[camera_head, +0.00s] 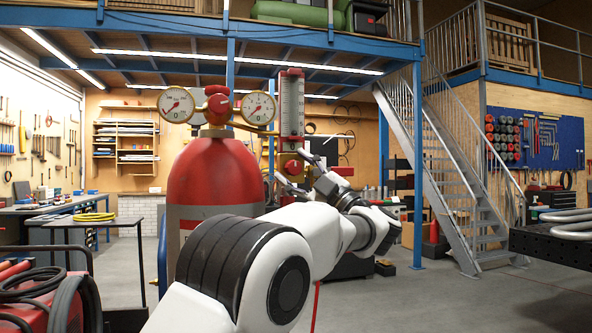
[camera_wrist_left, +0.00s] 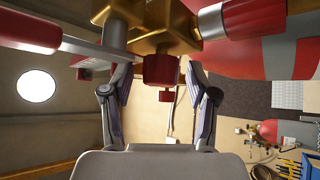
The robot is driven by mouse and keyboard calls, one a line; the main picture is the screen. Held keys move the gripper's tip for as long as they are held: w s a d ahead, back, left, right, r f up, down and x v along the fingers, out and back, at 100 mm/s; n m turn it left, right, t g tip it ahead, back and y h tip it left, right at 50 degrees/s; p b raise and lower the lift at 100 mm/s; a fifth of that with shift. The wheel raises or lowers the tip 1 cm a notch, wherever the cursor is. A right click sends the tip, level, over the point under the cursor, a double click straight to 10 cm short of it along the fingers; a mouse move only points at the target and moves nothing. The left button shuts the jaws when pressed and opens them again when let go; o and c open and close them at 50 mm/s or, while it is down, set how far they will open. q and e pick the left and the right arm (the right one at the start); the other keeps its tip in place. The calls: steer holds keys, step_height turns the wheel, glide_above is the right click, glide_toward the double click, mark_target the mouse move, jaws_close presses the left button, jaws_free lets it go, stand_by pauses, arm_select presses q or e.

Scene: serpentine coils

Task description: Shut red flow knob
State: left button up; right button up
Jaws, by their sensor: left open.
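The red flow knob (camera_head: 293,167) sits on the brass block at the foot of the flowmeter tube (camera_head: 291,103), beside the red gas cylinder (camera_head: 213,175). My left gripper (camera_head: 302,172) is at the knob, its arm crossing in front of the cylinder's lower right. In the left wrist view, a red knob (camera_wrist_left: 160,69) lies between the two spread fingers of the left gripper (camera_wrist_left: 159,80), with gaps on both sides. The fingers look clear of it. A smaller red piece shows just below it. My right gripper is not in view.
Two round gauges (camera_head: 176,105) and a red regulator knob (camera_head: 218,104) top the cylinder. A dark table with metal coils (camera_head: 560,240) is at right. Open floor lies between.

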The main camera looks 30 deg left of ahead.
arm_select(q)
steer(key=v, duration=1.2)
